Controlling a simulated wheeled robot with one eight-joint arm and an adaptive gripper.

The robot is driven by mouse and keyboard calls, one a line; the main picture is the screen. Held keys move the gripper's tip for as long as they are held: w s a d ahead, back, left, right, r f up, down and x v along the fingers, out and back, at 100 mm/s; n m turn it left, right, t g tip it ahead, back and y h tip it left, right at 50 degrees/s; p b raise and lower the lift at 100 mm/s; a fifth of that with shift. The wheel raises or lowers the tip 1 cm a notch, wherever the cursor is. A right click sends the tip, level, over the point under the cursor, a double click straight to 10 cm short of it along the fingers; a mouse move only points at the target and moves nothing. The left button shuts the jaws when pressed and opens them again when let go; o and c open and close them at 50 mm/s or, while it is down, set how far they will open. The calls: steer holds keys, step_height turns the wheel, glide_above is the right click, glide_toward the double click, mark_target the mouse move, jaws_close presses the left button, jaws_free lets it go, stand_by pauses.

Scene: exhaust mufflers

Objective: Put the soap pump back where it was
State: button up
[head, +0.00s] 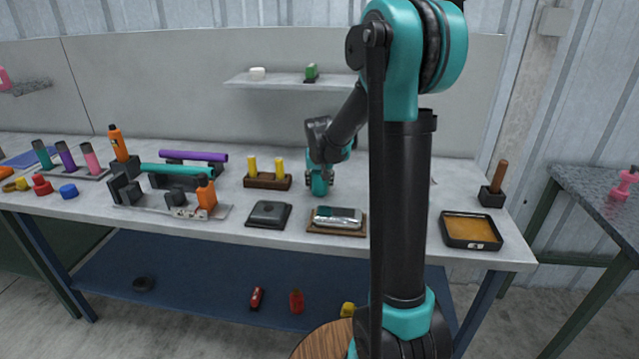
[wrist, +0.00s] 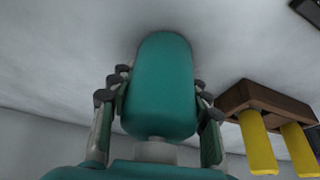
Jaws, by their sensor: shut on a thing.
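The soap pump appears to be the teal bottle with a white neck (wrist: 160,85) in the wrist view. My gripper (wrist: 160,92) is shut on it, with fingers on both sides of its body. In the head view the teal bottle (head: 320,188) is upright at the worktable, right of the wooden block with two yellow pegs (head: 267,181). My gripper (head: 319,172) reaches it from above. I cannot tell whether its base touches the tabletop. Its pump top is not clearly visible.
A grey lidded box (head: 269,213) and a wooden tray with a metallic item (head: 338,229) lie in front. A dark tray with amber contents (head: 471,231) sits at right. A pink bottle (head: 622,188) stands on another table. A shelf (head: 290,82) hangs behind.

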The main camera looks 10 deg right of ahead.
steer(key=o, duration=1.4)
steer(key=v, duration=1.2)
steer(key=shift+r, duration=0.1)
